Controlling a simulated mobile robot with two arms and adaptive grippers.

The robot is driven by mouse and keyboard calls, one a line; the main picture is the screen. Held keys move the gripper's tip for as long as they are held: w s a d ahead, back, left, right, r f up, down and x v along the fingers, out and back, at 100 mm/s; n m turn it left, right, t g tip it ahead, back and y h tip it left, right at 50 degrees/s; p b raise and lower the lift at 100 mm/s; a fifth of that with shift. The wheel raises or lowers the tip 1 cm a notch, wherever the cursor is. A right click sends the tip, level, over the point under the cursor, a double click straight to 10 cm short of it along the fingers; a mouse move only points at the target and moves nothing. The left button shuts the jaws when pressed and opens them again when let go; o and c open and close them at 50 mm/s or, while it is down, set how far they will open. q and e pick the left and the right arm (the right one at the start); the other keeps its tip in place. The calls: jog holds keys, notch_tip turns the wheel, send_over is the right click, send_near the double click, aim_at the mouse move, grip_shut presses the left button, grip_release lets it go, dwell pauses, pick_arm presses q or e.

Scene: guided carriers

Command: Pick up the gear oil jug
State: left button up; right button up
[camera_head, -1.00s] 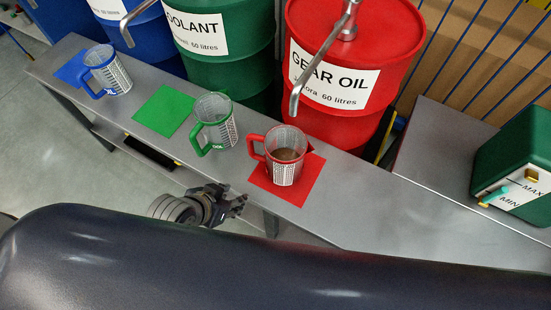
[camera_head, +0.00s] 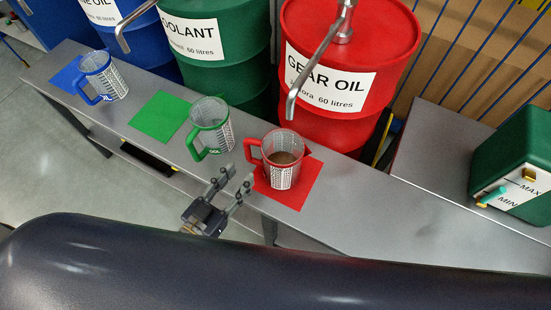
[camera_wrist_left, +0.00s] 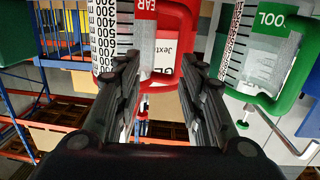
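The gear oil jug (camera_head: 282,172) is a clear measuring jug with a red rim and red handle and brown liquid inside. It stands upright on the red mat (camera_head: 293,201), in front of the red gear oil drum (camera_head: 350,75). My left gripper (camera_head: 240,174) is open and empty at the bench's front edge, just left of the jug's handle, with its fingers pointing toward it. In the left wrist view the jug (camera_wrist_left: 105,35) is at the top, its red handle behind and between my open fingertips (camera_wrist_left: 163,62). My right gripper is not in view.
The green-handled jug (camera_head: 211,125) stands close on the left, beside the green mat (camera_head: 160,116). A blue-handled jug (camera_head: 103,75) is at the far left. A metal spout (camera_head: 310,70) hangs over the bench behind the red jug. Bare bench (camera_head: 365,215) lies to the right.

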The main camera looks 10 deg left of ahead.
aim_at(245, 149)
pick_arm(q)
jog(key=shift+n+t+y, duration=0.4)
jog(key=shift+t+y, duration=0.2)
jog(key=w, duration=0.2)
jog(key=w+a, duration=0.1)
jog(key=w, duration=0.1)
jog(key=shift+a+r, duration=0.1)
jog(key=shift+r, duration=0.2)
jog(key=shift+f+p+x, duration=0.1)
jog(key=shift+p+x, duration=0.2)
jog(key=shift+x, duration=1.3)
jog(key=shift+f+p+x, duration=0.15)
jog(key=shift+p+x, duration=0.1)
jog(key=shift+x, duration=1.35)
jog(key=shift+s, duration=0.1)
jog(key=shift+r, duration=0.1)
grip_shut()
